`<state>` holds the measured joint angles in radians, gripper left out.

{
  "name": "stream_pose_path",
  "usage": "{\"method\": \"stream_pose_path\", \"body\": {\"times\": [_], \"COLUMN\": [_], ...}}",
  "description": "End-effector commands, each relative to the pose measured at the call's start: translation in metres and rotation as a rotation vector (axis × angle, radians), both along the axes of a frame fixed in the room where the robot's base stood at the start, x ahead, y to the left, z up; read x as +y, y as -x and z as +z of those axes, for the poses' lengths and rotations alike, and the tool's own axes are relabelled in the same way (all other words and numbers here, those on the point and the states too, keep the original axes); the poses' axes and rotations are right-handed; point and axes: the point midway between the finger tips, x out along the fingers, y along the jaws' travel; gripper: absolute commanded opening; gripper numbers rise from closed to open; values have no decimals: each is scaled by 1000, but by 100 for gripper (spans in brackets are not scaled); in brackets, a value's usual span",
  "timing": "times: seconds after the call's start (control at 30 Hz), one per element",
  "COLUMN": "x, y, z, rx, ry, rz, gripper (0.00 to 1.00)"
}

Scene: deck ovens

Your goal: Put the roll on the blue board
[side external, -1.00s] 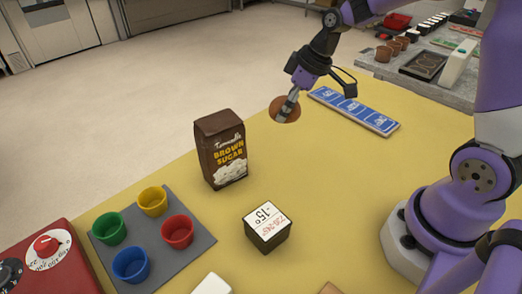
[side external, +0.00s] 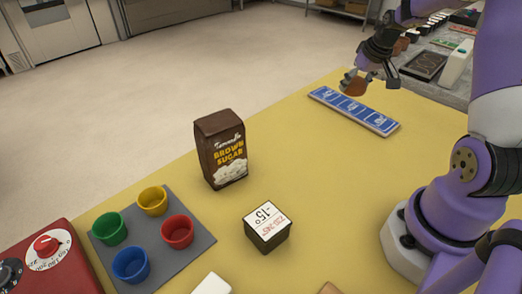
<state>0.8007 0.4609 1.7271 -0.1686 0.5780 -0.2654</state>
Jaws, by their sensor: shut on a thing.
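The roll (side external: 354,87) is a small brown rounded piece, held in the air at the upper right. My gripper (side external: 353,80) is shut on it, and the fingers hide part of it. The blue board (side external: 367,117) is a long narrow slab with white markings, lying on the yellow table. In this view the roll shows just above the far half of the board. A gap seems to lie between them, but the exact height cannot be told.
A brown sugar bag (side external: 221,150) stands mid-table. A dark block with a white label (side external: 267,226) sits nearer. A grey mat (side external: 205,241) holds coloured cups. A red box with dials (side external: 50,268) is at lower left. The yellow table (side external: 320,180) is clear between bag and board.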

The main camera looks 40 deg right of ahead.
Motion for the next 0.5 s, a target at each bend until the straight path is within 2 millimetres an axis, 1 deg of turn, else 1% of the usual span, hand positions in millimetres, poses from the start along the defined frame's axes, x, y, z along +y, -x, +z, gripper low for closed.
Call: {"method": "stream_pose_path", "body": {"times": [0.03, 0.13, 0.23, 0.4, 0.5], "x": [-8, -15, -17, -17, -17], "y": [2, 3, 4, 4, 3], "z": [-5, -10, -19, -45, -51], "rx": [1, -1, 0, 2, 1], "ry": [-2, 0, -2, -1, 1], "rz": [-3, 1, 2, 3, 4], "gripper": [44, 44, 44, 44, 44]}}
